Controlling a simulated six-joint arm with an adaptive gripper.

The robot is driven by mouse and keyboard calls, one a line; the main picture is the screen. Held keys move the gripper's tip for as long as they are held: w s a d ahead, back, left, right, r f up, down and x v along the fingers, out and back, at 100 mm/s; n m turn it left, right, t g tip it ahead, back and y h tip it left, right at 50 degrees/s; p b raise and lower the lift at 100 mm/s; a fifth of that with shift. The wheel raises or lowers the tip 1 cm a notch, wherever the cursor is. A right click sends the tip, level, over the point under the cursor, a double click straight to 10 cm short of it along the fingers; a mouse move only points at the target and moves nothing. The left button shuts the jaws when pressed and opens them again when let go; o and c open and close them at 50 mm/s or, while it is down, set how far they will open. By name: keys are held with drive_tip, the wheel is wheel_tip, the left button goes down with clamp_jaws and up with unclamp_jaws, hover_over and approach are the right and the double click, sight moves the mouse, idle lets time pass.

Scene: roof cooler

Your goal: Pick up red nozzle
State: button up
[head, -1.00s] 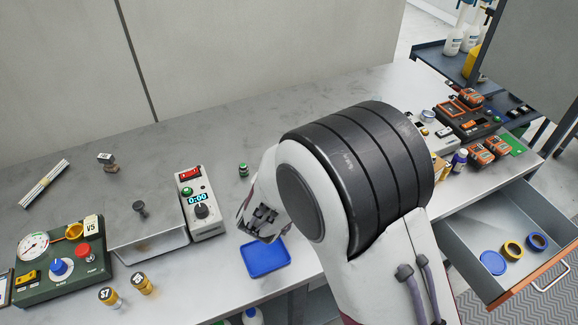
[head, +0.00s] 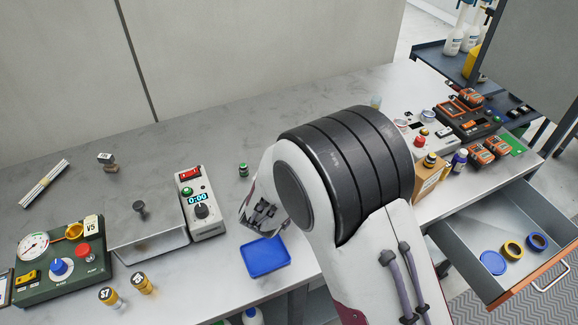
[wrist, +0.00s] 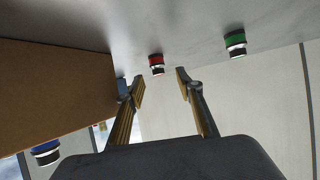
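The red nozzle (wrist: 157,64), a small red-topped cylinder with a silver and dark body, stands on the grey bench in the wrist view. It shows in the gap between the fingertips, a little beyond them. My gripper (wrist: 160,85) is open and empty, one finger on each side of that gap. In the head view the red nozzle is not visible; my arm covers part of the bench.
A green-topped nozzle (wrist: 235,43) stands right of the red one; it also shows in the head view (head: 243,170). A brown box (wrist: 50,95) lies close to the left finger, with a blue-topped piece (wrist: 45,152) below. A blue tray (head: 264,257) sits at the bench's front edge.

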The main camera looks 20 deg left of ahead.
drive_tip(key=shift+w, duration=0.1)
drive_tip(key=shift+x, duration=2.5)
drive_tip(key=shift+d+r, duration=0.1)
drive_tip(key=shift+r, duration=0.05)
clamp_jaws()
